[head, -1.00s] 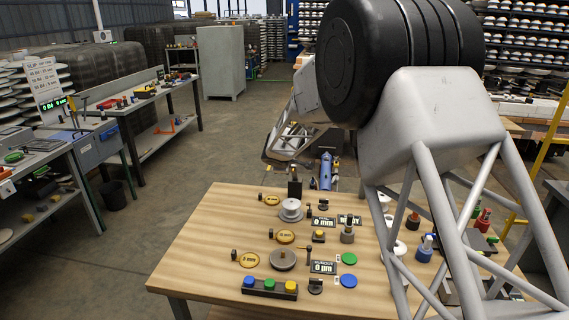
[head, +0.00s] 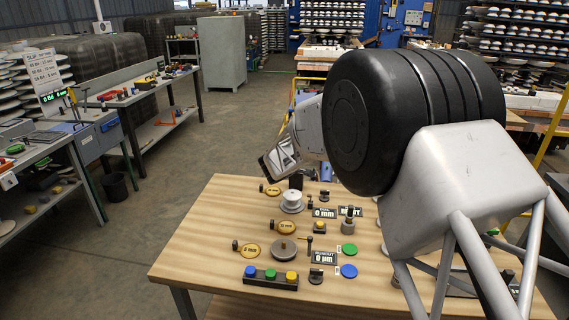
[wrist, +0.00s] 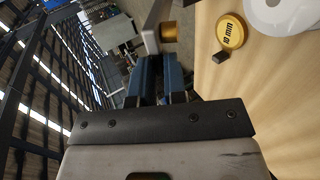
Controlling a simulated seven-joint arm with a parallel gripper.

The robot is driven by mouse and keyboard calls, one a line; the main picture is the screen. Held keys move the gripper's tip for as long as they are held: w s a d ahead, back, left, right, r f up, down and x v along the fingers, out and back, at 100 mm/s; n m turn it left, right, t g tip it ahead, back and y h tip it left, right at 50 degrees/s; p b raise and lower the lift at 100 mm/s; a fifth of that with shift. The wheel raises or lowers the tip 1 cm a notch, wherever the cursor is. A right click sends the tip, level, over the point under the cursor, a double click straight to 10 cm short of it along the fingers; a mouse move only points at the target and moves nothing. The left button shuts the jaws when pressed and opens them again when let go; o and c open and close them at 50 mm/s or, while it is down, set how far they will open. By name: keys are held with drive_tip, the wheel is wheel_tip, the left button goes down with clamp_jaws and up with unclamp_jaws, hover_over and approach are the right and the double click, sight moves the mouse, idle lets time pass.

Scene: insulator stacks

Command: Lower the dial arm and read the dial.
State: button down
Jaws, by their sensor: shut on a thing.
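In the wrist view, my gripper (wrist: 160,75), with blue fingers, is shut on the end of a silver bar with a brass knob (wrist: 168,32), which looks like the dial arm; the grip itself is mostly hidden. It is near the table's far edge. In the head view, my gripper (head: 325,172) is a small bluish shape, mostly hidden behind my arm. A white spool (head: 291,202) stands left of it, with a dark upright block (head: 296,181) behind the spool. One dial display (head: 323,213) reads 0 mm and the runout display (head: 324,257) reads 0 µm.
The wooden table (head: 205,240) also holds yellow discs (head: 282,227), a grey disc (head: 284,250), a strip of blue, green and yellow buttons (head: 270,276), and green and blue pads (head: 349,270). The table's left side is clear. A side bench (head: 130,105) stands left.

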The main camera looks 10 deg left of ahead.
drive_tip(key=shift+t, duration=0.6)
drive_tip(key=shift+s+d+f, duration=0.1)
drive_tip(key=shift+s+f, duration=0.25)
drive_tip(key=shift+f, duration=0.25)
drive_tip(key=shift+s+a+f, duration=0.1)
drive_tip(key=shift+s+f, duration=0.2)
drive_tip(key=shift+f, duration=0.35)
drive_tip(key=shift+s+d+f, duration=0.1)
drive_tip(key=shift+s+f, duration=0.25)
drive_tip(key=shift+f, duration=0.25)
drive_tip(key=shift+s+f, duration=0.25)
drive_tip(key=shift+f, duration=0.95)
drive_tip(key=shift+s+f, duration=0.2)
drive_tip(key=shift+f, duration=0.95)
drive_tip(key=c, duration=1.2)
unclamp_jaws()
drive_tip(key=shift+o, duration=0.2)
drive_tip(key=shift+s+r, duration=0.15)
drive_tip(key=v, duration=0.7)
drive_tip(key=shift+s, duration=0.2)
drive_tip(key=shift+r, duration=0.1)
